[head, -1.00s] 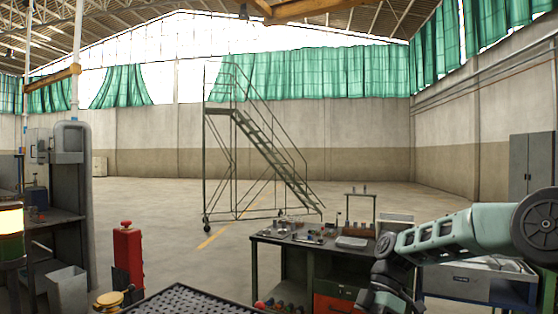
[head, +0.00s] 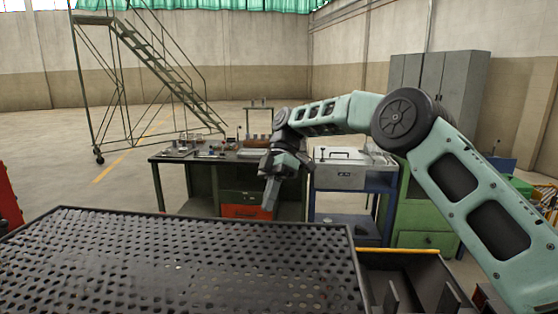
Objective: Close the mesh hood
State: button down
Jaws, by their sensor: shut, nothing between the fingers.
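A black perforated panel (head: 180,265), which looks like the mesh hood, lies nearly flat across the lower left foreground. Its near edge is cut off by the frame, so I cannot tell how far open or shut it stands. My gripper (head: 269,204) is shut and empty. It points down in the air beyond the panel's far right corner, apart from it. My arm reaches in from the right.
A dark open compartment with a yellow bar (head: 398,250) along its far edge adjoins the panel's right side. Behind are a workbench (head: 172,157) with small tools, a blue cart (head: 345,191) carrying a metal box (head: 341,173), and grey cabinets (head: 440,85). Open floor lies at left.

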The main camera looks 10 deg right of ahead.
jog(key=p+v, duration=0.9)
jog(key=v, duration=0.2)
jog(key=shift+s+r, duration=0.25)
jog(key=shift+r, duration=0.15)
jog(key=shift+f, duration=0.1)
